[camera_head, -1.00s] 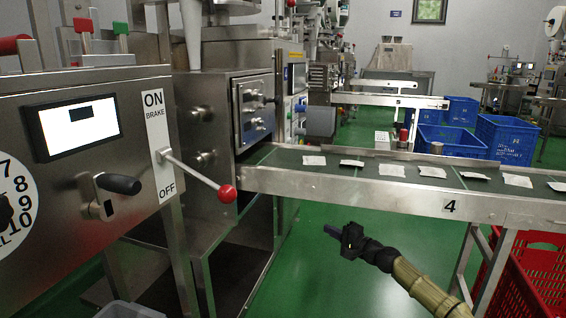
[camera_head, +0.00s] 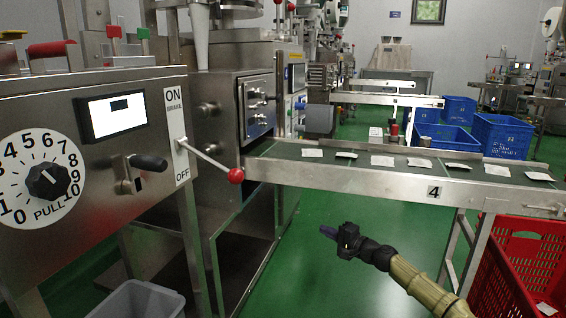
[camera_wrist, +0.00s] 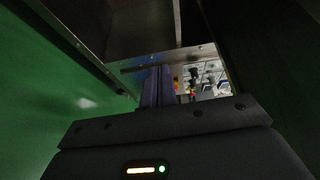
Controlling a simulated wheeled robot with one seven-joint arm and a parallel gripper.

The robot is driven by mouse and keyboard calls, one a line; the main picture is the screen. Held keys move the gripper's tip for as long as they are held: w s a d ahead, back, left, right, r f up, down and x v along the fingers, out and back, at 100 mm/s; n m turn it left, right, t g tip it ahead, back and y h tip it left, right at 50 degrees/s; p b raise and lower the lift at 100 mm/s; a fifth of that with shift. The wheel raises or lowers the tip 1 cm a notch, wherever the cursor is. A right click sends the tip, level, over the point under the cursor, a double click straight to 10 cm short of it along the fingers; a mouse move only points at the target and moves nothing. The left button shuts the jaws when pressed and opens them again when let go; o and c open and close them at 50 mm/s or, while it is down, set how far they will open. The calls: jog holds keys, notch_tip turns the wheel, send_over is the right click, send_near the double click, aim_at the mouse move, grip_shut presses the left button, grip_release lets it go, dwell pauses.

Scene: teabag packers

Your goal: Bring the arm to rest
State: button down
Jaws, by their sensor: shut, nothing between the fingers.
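My gripper (camera_head: 327,231) is in the lower middle of the head view, at the end of my tan and black arm. It is in front of and below the conveyor marked 4, over the green floor, and touches nothing that I can see. In the wrist view its two fingers (camera_wrist: 157,86) lie together, shut and empty.
The conveyor (camera_head: 385,178) carries several teabag packets. At left is a machine with a dial (camera_head: 42,178) and a red-knobbed brake lever (camera_head: 235,175). A red crate (camera_head: 512,268) stands at right, a grey bin (camera_head: 138,302) at lower left. Green floor around my gripper is clear.

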jog(key=s+a+r+n+g+p, duration=0.2)
jog(key=s+a+n+g+p, duration=0.3)
jog(key=a, duration=0.4)
jog(key=s+a+r+n+g+p, duration=0.25)
jog(key=s+a, duration=0.35)
jog(key=a, duration=0.4)
jog(key=s+n+g+h+p, duration=0.3)
jog(key=s+h+p, duration=0.25)
jog(key=s, duration=0.65)
jog(key=s+d+r+m+h+p, duration=0.2)
jog(key=s+d+r+h+p, duration=0.5)
jog(key=s+d+r+p, duration=1.15)
jog(key=s+r+p, duration=0.1)
jog(key=r+p, duration=1.6)
jog(key=r, duration=0.3)
jog(key=s+d+r+p, duration=0.1)
jog(key=s+r+p, duration=0.1)
jog(key=r+p, duration=1.5)
notch_tip(320, 180, up, 3)
jog(key=shift+s+r+p, duration=0.1)
jog(key=shift+s+p, duration=0.15)
jog(key=shift+p, duration=0.1)
jog(key=shift+t, duration=0.25)
